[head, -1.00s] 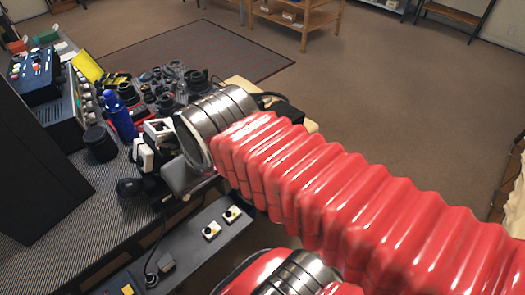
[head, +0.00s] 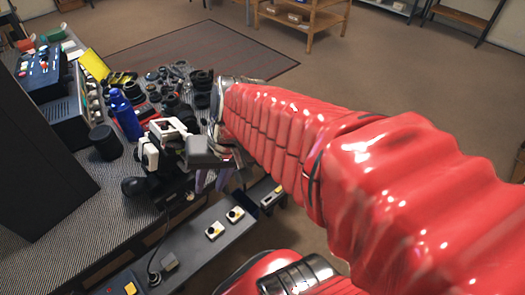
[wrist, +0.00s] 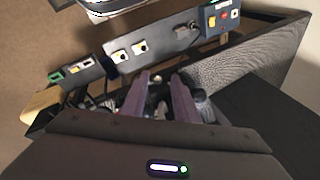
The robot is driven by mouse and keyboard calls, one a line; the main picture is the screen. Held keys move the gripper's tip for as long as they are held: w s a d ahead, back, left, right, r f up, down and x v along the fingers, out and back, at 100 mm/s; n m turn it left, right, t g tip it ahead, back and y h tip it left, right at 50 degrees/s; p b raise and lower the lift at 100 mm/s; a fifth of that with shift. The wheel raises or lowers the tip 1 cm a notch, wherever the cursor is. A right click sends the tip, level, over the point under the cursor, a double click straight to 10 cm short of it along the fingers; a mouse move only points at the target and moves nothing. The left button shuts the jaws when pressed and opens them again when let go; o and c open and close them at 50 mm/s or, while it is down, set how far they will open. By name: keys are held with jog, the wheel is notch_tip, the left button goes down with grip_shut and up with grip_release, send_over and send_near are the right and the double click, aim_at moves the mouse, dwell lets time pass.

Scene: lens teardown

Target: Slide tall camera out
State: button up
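My gripper (head: 212,184) is in the middle of the head view, just past the bench edge, with its two purple fingers pointing down. In the wrist view its fingers (wrist: 160,92) stand apart, open, with nothing clearly held between them. A black and white device (head: 168,132) stands on the bench just left of my gripper. Black lens and camera parts (head: 175,103) lie on the bench behind it. I cannot tell which of these is the tall camera; a dark, cluttered area lies around the fingertips in the wrist view.
A blue bottle (head: 125,115) and a dark cylinder (head: 105,142) stand left on the patterned bench (head: 60,240). A grey panel with white switches (head: 214,230) runs along the bench's front. Open floor (head: 400,85) lies beyond on the right.

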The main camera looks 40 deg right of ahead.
jog(key=w+d+f+m+t+y, duration=0.4)
jog(key=w+d+f+m+y, duration=0.15)
jog(key=d+f+m, duration=0.65)
jog(key=s+d+f+m+t+h, duration=0.2)
jog(key=d+f+m+t+h, duration=0.1)
jog(key=d+m, duration=0.4)
jog(key=s+d+f+m+t+h, duration=0.2)
jog(key=d+f+m, duration=0.4)
jog(key=d, duration=0.7)
jog(key=shift+s+m+t+h, duration=0.3)
jog(key=shift+m+t+h, duration=0.35)
jog(key=shift+m, duration=0.25)
jog(key=shift+f, duration=0.15)
jog(key=x, duration=1.3)
jog(key=shift+w+a, duration=0.2)
jog(key=shift+w, duration=0.2)
grip_shut()
